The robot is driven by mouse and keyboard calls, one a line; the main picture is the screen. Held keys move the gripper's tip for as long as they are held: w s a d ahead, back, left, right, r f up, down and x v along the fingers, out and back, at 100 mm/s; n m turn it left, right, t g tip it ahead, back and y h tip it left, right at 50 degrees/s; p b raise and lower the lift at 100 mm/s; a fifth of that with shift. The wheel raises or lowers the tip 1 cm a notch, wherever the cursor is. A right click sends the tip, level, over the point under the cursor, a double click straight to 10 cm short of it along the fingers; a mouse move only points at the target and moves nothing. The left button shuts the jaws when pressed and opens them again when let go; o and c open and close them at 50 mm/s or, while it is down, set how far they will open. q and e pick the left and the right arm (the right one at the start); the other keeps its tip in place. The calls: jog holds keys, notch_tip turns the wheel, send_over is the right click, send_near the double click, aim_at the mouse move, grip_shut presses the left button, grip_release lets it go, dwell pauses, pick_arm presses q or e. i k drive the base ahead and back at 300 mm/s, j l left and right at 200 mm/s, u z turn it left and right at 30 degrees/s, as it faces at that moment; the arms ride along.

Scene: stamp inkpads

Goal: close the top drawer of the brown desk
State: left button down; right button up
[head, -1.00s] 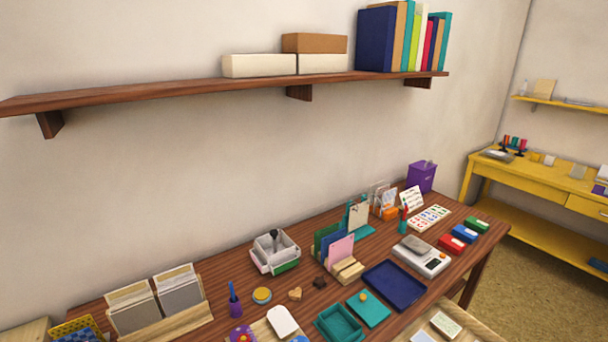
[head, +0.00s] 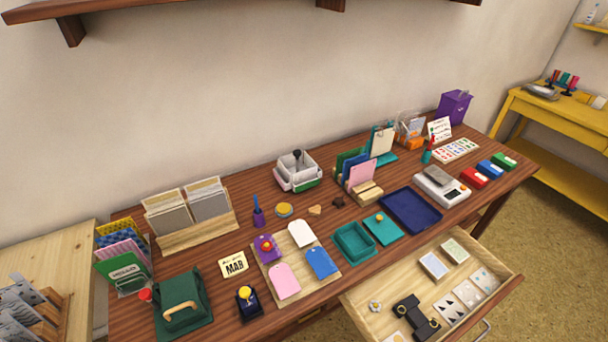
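The brown desk (head: 333,231) runs across the middle of the head view, its top covered with stationery. Its drawer (head: 509,288) stands pulled out at the front right, and its pale wooden inside shows. A metal handle (head: 484,331) is on the drawer's front, at the lower right. In the drawer lie pale pads (head: 434,265), patterned cards (head: 467,294), a black object (head: 416,318) and a small flower-shaped knob (head: 375,306). The drawer's near left part is cut off by the picture's lower edge. Neither of my grippers shows.
On the desk near the drawer are a navy tray (head: 411,211), a teal box (head: 354,242) and a scale (head: 441,187). A pale wooden table (head: 70,262) stands at the left, a yellow desk (head: 560,128) at the right. Carpet (head: 560,265) lies clear right of the drawer.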

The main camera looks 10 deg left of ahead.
aim_at(417, 307)
jog(key=k+z, duration=0.1)
jog(key=z, duration=0.8)
jog(key=k+l+z, duration=0.15)
jog(key=z, duration=0.35)
